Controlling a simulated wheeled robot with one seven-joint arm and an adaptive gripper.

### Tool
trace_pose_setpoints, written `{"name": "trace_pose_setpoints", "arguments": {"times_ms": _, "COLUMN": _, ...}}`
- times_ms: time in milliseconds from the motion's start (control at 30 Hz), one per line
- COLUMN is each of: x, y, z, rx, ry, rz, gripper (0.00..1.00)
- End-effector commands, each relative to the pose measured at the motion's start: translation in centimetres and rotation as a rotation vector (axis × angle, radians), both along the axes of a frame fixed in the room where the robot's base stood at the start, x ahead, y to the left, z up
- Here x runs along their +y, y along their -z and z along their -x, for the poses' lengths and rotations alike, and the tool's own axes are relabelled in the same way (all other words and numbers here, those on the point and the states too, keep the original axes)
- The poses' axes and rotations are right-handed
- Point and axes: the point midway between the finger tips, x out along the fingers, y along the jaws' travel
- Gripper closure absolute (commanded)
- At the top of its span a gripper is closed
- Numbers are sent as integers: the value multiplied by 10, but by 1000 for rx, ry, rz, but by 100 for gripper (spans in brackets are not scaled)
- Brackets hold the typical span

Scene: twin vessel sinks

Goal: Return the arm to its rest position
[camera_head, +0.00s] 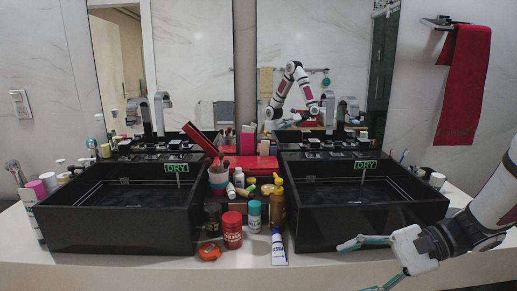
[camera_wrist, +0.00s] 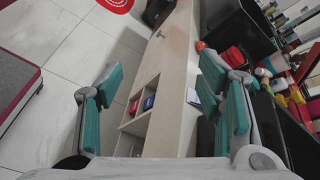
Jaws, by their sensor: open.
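My gripper (camera_head: 370,265) is in the lower right of the head view, in front of the right black sink (camera_head: 350,228) and near the counter's front edge. Its teal-padded fingers are spread apart with nothing between them. In the wrist view, my gripper (camera_wrist: 160,75) also shows open and empty. Through the gap I see the pale cabinet front (camera_wrist: 178,65) and the tiled floor (camera_wrist: 75,60). My arm (camera_head: 465,228) comes in from the right edge of the head view. I cannot tell whether the lower finger is above or in front of the counter.
Between the right sink and the left sink (camera_head: 110,228) stand a red jar (camera_head: 232,230), a teal-capped bottle (camera_head: 254,216), a white-blue tube (camera_head: 278,248) and several other toiletries. A red towel (camera_head: 462,85) hangs at the right. The front counter strip (camera_head: 150,268) is mostly clear.

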Motion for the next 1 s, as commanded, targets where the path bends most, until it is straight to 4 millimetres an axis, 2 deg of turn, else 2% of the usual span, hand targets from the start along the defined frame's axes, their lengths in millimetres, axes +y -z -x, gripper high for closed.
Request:
{"name": "trace_pose_setpoints", "arguments": {"times_ms": 33, "x": 11, "y": -12, "z": 12, "rx": -22, "ry": -58, "rz": 52, "gripper": 39}}
{"name": "trace_pose_setpoints", "arguments": {"times_ms": 200, "x": 34, "y": -37, "z": 56, "rx": -81, "ry": -240, "rz": 225, "gripper": 39}}
{"name": "trace_pose_setpoints", "arguments": {"times_ms": 433, "x": 47, "y": -60, "z": 116, "rx": -186, "ry": -451, "rz": 470, "gripper": 39}}
{"name": "trace_pose_setpoints", "arguments": {"times_ms": 700, "x": 39, "y": -75, "z": 177, "rx": -346, "ry": -647, "rz": 766, "gripper": 39}}
{"name": "trace_pose_setpoints", "arguments": {"times_ms": 800, "x": 31, "y": -77, "z": 194, "rx": -409, "ry": -698, "rz": 865, "gripper": 39}}
{"name": "trace_pose_setpoints", "arguments": {"times_ms": 1000, "x": 16, "y": -80, "z": 215, "rx": -512, "ry": -760, "rz": 1015, "gripper": 39}}
